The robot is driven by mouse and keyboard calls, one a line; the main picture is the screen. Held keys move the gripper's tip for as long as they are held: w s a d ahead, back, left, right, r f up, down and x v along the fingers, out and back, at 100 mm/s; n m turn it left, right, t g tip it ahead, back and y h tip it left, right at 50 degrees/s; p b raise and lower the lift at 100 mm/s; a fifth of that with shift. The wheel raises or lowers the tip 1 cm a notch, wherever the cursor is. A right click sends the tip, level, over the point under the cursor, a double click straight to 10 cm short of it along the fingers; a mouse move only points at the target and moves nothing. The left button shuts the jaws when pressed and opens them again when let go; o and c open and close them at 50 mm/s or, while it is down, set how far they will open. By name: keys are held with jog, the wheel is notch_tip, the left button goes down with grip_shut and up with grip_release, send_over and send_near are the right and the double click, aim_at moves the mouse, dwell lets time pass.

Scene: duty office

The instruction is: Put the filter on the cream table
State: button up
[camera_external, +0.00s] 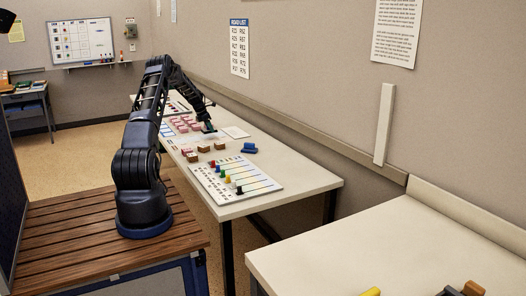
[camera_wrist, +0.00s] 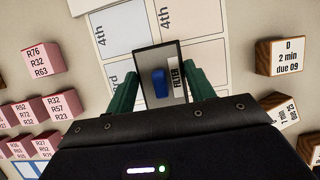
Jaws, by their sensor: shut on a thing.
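The filter (camera_wrist: 172,56) is a small dark-edged tile with a blue block and a label reading FILTER, seen from above in the wrist view. My gripper (camera_wrist: 162,86) has its green fingers on both sides of the filter and is shut on it. In the external view my gripper (camera_external: 209,128) is low over the far half of a long cream-topped table (camera_external: 300,178); the filter is too small to make out there. Another cream-topped table (camera_external: 360,245) stands at the front right.
Pink blocks (camera_wrist: 43,58) lie left of my gripper and brown-sided cards (camera_wrist: 284,57) lie right. On the long table are a board with coloured pegs (camera_external: 236,179) and a blue item (camera_external: 249,148). Much of the front right table is bare, with items at its near edge.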

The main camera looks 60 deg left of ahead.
aim_at(208, 130)
jog(key=shift+f, duration=2.1)
jog(key=o, duration=1.1)
jog(key=shift+f, duration=0.1)
jog(key=v, duration=1.2)
